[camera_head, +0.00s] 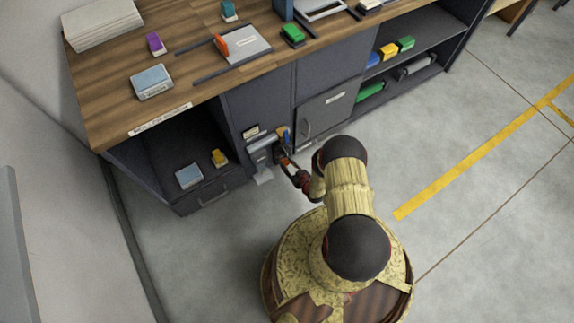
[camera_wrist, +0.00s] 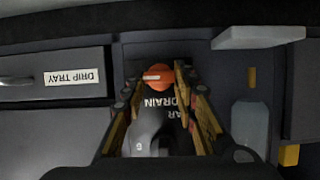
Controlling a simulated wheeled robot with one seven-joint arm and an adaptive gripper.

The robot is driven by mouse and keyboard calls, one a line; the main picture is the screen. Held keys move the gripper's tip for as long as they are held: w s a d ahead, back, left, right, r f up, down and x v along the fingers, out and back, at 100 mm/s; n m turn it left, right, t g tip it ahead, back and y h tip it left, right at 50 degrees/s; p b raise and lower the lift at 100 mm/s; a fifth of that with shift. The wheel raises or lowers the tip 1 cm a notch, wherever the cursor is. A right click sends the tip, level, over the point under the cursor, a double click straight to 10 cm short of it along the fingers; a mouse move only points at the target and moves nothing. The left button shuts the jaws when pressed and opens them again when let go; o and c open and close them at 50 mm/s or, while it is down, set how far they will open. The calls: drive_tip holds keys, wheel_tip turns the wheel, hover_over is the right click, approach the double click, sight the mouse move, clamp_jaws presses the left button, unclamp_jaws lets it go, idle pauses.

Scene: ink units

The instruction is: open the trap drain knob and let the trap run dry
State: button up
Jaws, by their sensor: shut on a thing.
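The trap drain knob (camera_wrist: 159,75) is orange with a short white bar that lies level in the wrist view. It sits on a dark panel, with a partly covered label reading DRAIN (camera_wrist: 160,103) by it. My gripper (camera_wrist: 158,82) has one finger on each side of the knob and is shut on it. In the head view my gripper (camera_head: 286,162) reaches the front of the dark cabinet, and the knob is not clearly visible there. Whether any liquid is running cannot be told.
A drawer labelled DRIP TRAY (camera_wrist: 72,77) is beside the knob in the wrist view. A pale ledge (camera_wrist: 258,37) juts out on the other side, above a translucent bluish container (camera_wrist: 250,125). An open cubby (camera_head: 175,150) is left of my gripper; the floor (camera_head: 440,140) at right is clear.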

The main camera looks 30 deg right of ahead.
drive_tip(key=o, duration=1.2)
drive_tip(key=shift+c, duration=0.2)
drive_tip(key=v, duration=1.2)
